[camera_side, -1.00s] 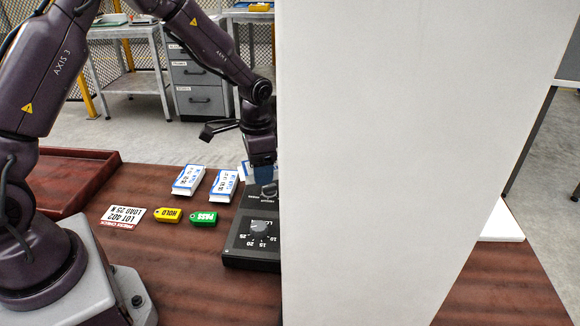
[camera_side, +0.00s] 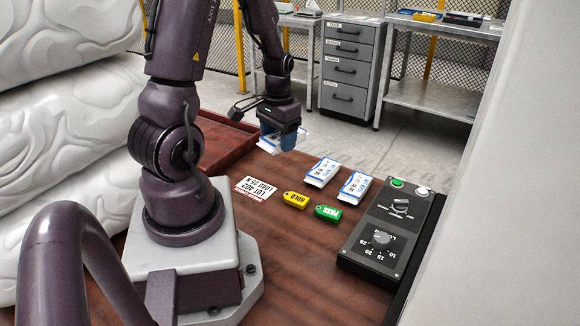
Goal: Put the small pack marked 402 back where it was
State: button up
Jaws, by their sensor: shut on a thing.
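My gripper (camera_side: 282,140) is shut on a small white and blue pack (camera_side: 270,147), at the far side of the table near the red-brown tray. The gripper's fingers cover part of the pack, and its number cannot be read. I cannot tell whether the pack touches the table. Two similar white and blue packs, one (camera_side: 322,172) nearer the gripper and one (camera_side: 355,187) further right, lie on the table. Their print is too small to read. A white card (camera_side: 256,189) reading LOT 402, LOAD 25 N lies upside down to the view in front of the gripper.
A yellow HOLD tag (camera_side: 295,200) and a green PASS tag (camera_side: 328,213) lie near the card. A black control box (camera_side: 385,235) with dials and buttons stands at the right. The empty part of the tray (camera_side: 222,140) shows behind my arm. A pale panel (camera_side: 490,200) blocks the right edge.

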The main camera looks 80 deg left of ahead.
jog(key=s+d+n, duration=0.1)
jog(key=s+n, duration=0.1)
jog(key=s, duration=0.2)
send_over(287, 169)
jog(key=shift+n, duration=0.4)
jog(key=f, duration=1)
jog(key=shift+s+d, duration=0.25)
jog(key=shift+w+a+f, duration=0.1)
jog(key=shift+f, duration=0.2)
jog(key=shift+w+a+f, duration=0.15)
jog(key=shift+f, duration=1.55)
jog(key=shift+f, duration=0.15)
jog(key=o, duration=1)
